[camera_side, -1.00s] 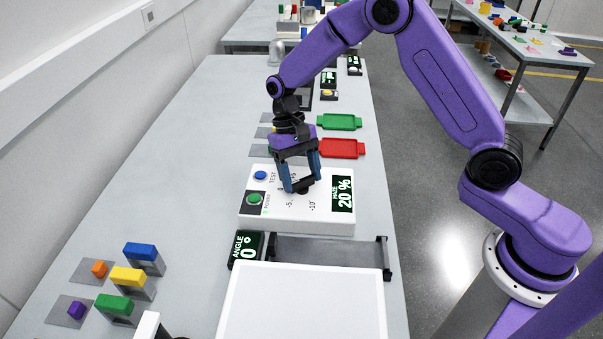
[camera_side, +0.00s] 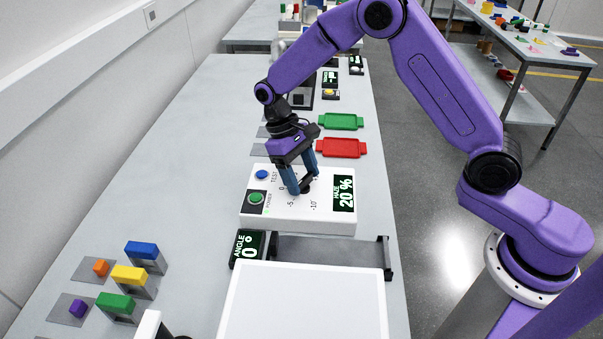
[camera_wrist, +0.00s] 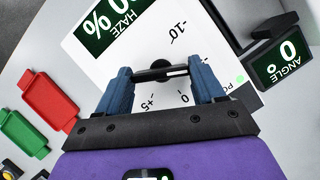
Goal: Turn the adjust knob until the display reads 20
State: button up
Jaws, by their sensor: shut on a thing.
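The white instrument box (camera_side: 270,212) stands on the bench with a dial scale and a dark display (camera_side: 343,193) that reads HAZE 20 %. The display is partly cut off in the wrist view (camera_wrist: 105,28). The black adjust knob (camera_wrist: 160,72) sits between my two blue fingers, with a pale line across it. My gripper (camera_side: 300,190) is shut on the knob, and its fingers largely hide it in the side view. Scale marks -10, 0 and +5 show around it in the wrist view.
A blue TEST button (camera_side: 262,174) and a green power button (camera_side: 256,198) lie left of the knob. An ANGLE display (camera_side: 247,247) reading 0° and a white panel (camera_side: 300,300) are in front. Red (camera_side: 341,148) and green (camera_side: 341,121) trays lie behind.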

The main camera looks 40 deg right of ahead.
jog(key=o, duration=1)
jog(key=shift+o, duration=0.2)
jog(key=v, duration=1.7)
jog(key=shift+w+r, duration=0.15)
jog(key=shift+r, duration=0.05)
jog(key=s+n+t, duration=0.3)
jog(key=s+n, duration=0.2)
jog(key=s, duration=1.1)
jog(key=s+d+f+n, duration=0.2)
jog(key=s+d, duration=0.3)
jog(key=s, duration=0.4)
jog(key=s+d+f+n+t+y, duration=0.1)
jog(key=s+d+f+n, duration=0.1)
jog(key=s+d, duration=0.4)
jog(key=s, duration=0.4)
jog(key=shift+f+n+y, duration=0.3)
jog(key=shift+f, duration=0.05)
